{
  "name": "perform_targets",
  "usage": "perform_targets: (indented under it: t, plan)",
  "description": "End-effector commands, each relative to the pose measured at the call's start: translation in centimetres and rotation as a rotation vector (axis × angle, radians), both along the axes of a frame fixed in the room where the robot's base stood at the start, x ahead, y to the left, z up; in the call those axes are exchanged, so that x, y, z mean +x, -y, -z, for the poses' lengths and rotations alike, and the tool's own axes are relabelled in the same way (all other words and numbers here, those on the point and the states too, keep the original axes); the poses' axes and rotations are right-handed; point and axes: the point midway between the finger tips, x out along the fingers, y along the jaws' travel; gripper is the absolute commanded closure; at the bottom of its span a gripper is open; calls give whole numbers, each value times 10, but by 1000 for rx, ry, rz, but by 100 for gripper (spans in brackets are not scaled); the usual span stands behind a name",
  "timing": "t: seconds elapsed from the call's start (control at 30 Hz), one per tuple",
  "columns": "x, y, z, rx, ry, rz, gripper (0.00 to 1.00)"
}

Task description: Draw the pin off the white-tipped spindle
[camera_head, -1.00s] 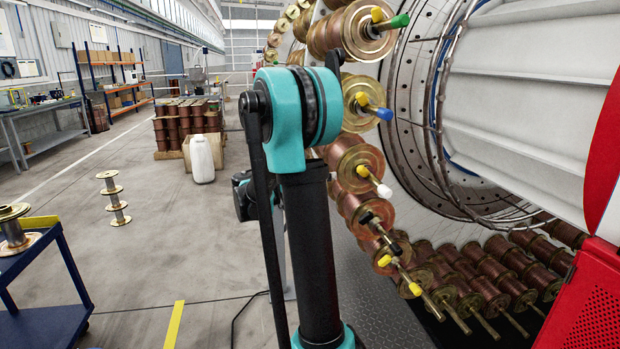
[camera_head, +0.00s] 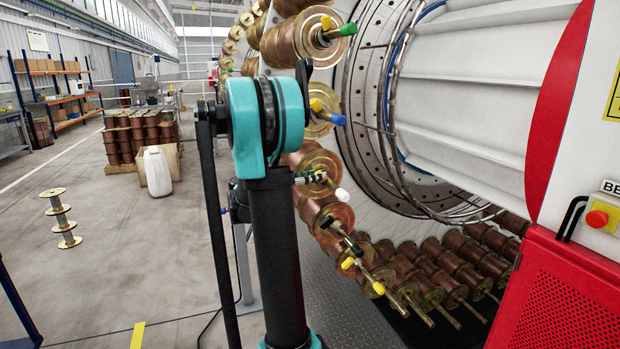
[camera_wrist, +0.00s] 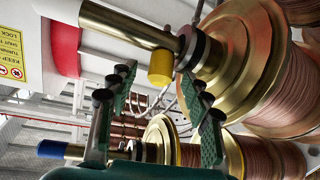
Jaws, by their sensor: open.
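The white-tipped spindle (camera_head: 341,195) sticks out of a copper spool on the carousel in the head view. My gripper (camera_head: 310,178) shows beside it, small and partly hidden by my arm. In the wrist view my gripper (camera_wrist: 165,98) is open, its two green-padded fingers apart. A yellow pin head (camera_wrist: 161,68) is between and just beyond the fingertips, not gripped. It sits on a brass spindle (camera_wrist: 125,25) next to a black collar (camera_wrist: 203,50) and brass flange.
A blue-tipped spindle (camera_wrist: 52,149) lies lower left in the wrist view. Other spools with coloured tips crowd close around. A red cabinet (camera_head: 555,290) stands at right. A white canister (camera_head: 157,172) and open floor are at left.

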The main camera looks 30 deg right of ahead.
Motion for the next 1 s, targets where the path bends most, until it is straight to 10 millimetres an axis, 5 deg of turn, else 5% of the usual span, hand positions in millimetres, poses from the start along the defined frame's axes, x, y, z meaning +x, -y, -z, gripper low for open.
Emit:
perform_targets:
  t: [0.1,0.5,1.0]
  plan:
    - [0,0,0,0,0,0,52]
    - [0,0,0,0,0,0,100]
    - [3,-15,-18,41,10,-1,100]
